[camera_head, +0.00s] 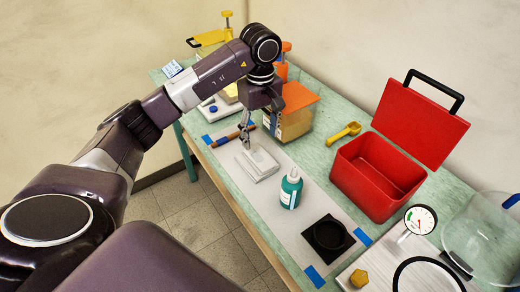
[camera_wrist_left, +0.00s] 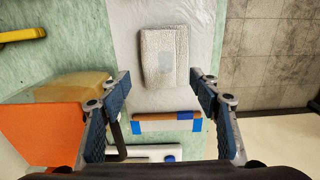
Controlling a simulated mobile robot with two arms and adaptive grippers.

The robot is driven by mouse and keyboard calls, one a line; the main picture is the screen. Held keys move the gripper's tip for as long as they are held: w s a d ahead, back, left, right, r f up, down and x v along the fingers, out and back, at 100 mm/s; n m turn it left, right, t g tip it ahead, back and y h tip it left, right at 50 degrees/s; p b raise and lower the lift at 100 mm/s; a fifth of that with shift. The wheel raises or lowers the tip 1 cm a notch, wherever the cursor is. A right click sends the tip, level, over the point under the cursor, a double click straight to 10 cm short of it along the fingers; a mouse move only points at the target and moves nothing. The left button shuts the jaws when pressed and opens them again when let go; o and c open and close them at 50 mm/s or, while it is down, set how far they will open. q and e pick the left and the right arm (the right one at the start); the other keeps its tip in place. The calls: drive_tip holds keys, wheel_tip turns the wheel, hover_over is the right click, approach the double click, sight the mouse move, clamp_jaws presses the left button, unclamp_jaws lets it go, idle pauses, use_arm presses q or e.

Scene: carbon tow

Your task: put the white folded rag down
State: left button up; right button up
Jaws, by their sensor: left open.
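The white folded rag (camera_head: 262,168) lies flat on a pale sheet (camera_head: 222,162) on the green table. In the left wrist view the rag (camera_wrist_left: 165,58) lies ahead of the fingertips, clear of both fingers. My left gripper (camera_head: 245,140) points down over the sheet, at the rag's back left edge. In the left wrist view its two fingers (camera_wrist_left: 161,80) are spread wide with nothing between them. I cannot tell its exact height above the rag. My right gripper is in neither view.
A teal bottle (camera_head: 291,188) stands right of the rag. A black square tray (camera_head: 328,237) lies nearer the front. An open red box (camera_head: 365,182) and a yellow scoop (camera_head: 345,132) are farther right. A brown roller (camera_head: 226,138) and an orange-topped block (camera_head: 296,110) flank the gripper.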

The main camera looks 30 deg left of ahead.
use_arm(q)
drive_tip(key=shift+r, duration=2.25)
